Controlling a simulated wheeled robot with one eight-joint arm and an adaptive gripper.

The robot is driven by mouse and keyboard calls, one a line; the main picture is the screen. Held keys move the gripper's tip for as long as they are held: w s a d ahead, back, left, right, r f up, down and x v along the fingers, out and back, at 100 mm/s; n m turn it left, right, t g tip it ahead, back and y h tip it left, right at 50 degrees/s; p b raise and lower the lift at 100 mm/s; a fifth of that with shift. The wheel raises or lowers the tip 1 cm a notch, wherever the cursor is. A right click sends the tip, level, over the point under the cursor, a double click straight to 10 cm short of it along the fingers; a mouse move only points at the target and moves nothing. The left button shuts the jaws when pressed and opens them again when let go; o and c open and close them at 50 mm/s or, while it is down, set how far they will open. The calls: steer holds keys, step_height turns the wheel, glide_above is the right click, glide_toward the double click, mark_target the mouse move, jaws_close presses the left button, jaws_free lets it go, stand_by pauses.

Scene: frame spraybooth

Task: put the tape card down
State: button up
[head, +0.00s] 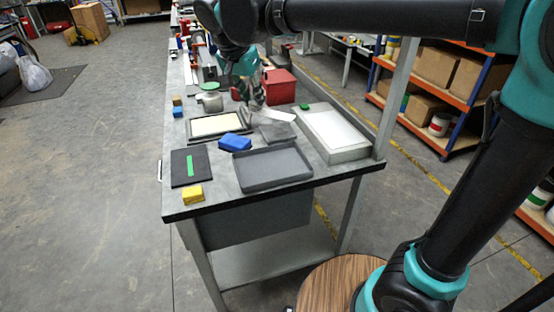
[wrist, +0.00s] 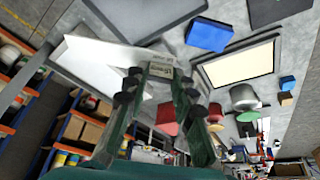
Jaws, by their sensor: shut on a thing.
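My gripper (head: 255,98) is above the far middle of the grey workbench (head: 228,178). It is shut on a thin white card (head: 279,115), which I take as the tape card. The card sticks out to the right of the fingers in the head view and is tilted. In the wrist view the fingers (wrist: 160,72) pinch one end of the card (wrist: 128,55). Below the card lies a flat grey plate (head: 278,133), partly hidden. The gap between card and bench is hard to judge.
A dark grey tray (head: 272,180) is empty at the front; a pale-filled tray (head: 336,132) is right. A blue block (head: 235,142), framed cream panel (head: 214,125), black panel with green strip (head: 180,172), yellow block (head: 193,195) and red box (head: 280,86) stand around. Bare bench shows at front left.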

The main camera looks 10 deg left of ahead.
step_height(320, 180, down, 18)
steer(key=shift+f, duration=0.2)
stand_by(0.4)
steer(key=o, duration=0.9)
steer(key=shift+f, duration=0.1)
steer(key=shift+c, duration=0.2)
steer(key=v, duration=1.2)
